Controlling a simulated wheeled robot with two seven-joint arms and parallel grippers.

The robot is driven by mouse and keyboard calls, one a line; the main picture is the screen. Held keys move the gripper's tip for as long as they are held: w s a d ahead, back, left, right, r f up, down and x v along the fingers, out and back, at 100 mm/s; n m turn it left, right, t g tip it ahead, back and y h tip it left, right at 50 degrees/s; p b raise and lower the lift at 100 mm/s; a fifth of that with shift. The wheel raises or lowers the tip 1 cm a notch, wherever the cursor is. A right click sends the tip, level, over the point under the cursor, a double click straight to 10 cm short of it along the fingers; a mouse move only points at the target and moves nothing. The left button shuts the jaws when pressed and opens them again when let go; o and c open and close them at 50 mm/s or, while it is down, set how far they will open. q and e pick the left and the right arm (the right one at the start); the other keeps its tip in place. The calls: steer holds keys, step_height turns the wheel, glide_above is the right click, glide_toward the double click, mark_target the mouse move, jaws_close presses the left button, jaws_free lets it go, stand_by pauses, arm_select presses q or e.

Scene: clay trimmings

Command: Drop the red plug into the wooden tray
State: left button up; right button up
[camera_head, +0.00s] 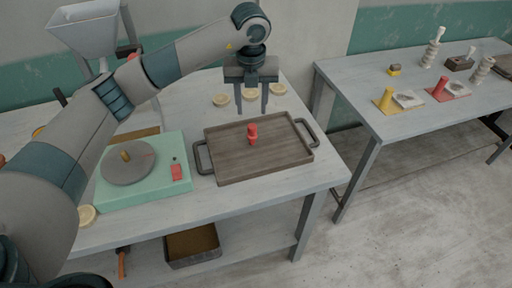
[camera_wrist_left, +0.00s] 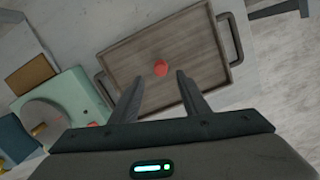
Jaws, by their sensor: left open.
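The red plug (camera_head: 252,134) stands upright near the middle of the wooden tray (camera_head: 220,170) in the head view. In the left wrist view the red plug (camera_wrist_left: 161,68) shows on the brown bottom of the tray (camera_wrist_left: 122,62), beyond the fingertips. My left gripper (camera_head: 252,112) is open and empty, above the far side of the tray, its fingers pointing down. In the left wrist view the two fingers of my left gripper (camera_wrist_left: 159,82) are spread with nothing between them. My right gripper is not in view.
A green wheel base (camera_head: 110,195) with a grey disc (camera_head: 128,162) and a red part stands left of the tray. Several pale round pieces (camera_head: 221,100) lie behind the tray. A second table (camera_head: 425,120) with pegs stands at the right, across a gap.

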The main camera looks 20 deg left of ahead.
arm_select(q)
step_height(320, 180, up, 12)
steer(key=s+b, duration=0.1)
steer(key=b, duration=0.1)
steer(key=shift+s+d+b, duration=0.2)
steer(key=shift+b, duration=0.1)
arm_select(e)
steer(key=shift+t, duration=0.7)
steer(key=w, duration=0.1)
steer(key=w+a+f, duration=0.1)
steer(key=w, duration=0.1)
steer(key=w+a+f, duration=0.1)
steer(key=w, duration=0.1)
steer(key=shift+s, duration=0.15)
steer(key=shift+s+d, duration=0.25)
